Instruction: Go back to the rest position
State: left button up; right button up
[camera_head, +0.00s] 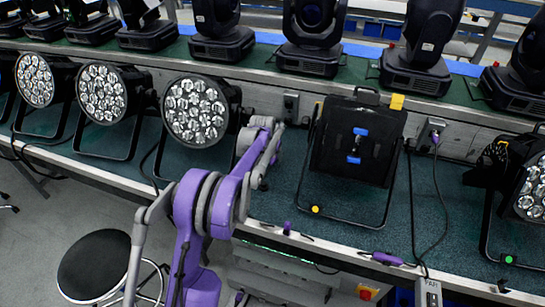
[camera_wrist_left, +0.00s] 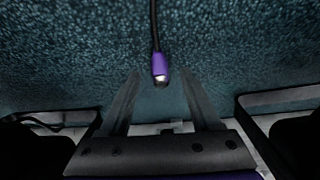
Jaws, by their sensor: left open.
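My left gripper (camera_head: 266,152) is at the end of my purple and grey arm, over the bench between a lit par can and a black par can. Its fingertips cannot be made out in the head view. In the left wrist view the left gripper (camera_wrist_left: 160,82) has its two fingers apart. A purple connector (camera_wrist_left: 160,66) on a dark cable shows between the fingertips; whether anything touches it cannot be told. My right gripper is not in view.
Lit par cans (camera_head: 196,111) stand left of my arm. A black par can (camera_head: 358,140) stands to its right, near a wall outlet (camera_head: 432,133) with a cable. Moving-head lights (camera_head: 312,38) line the back shelf. A round stool (camera_head: 94,266) stands in front.

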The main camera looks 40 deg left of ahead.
pick_arm(q)
jog(key=v, duration=1)
jog(key=s+d+r+m+p, duration=0.1)
jog(key=s+d+r+p, duration=0.2)
jog(key=s+d, duration=0.7)
jog(key=s+d+r+m+h+p, duration=0.1)
jog(key=s+d+r+p, duration=0.2)
jog(key=s+d, duration=0.7)
jog(key=d+r, duration=0.2)
jog(key=d, duration=0.1)
jog(key=shift+s+m+t, duration=0.3)
jog(key=shift+m, duration=0.5)
jog(key=s+d+f, duration=0.1)
jog(key=s, duration=0.2)
jog(key=s+d+f+p, duration=0.1)
jog(key=s+d, duration=0.1)
jog(key=s, duration=0.1)
jog(key=s+d+f+p, duration=0.1)
jog(key=s, duration=0.3)
jog(key=shift+d, duration=0.25)
jog(key=shift+c, duration=0.5)
jog(key=shift+s+d, duration=0.1)
jog(key=shift+s, duration=0.1)
jog(key=shift+c, duration=0.6)
jog(key=shift+w, duration=0.1)
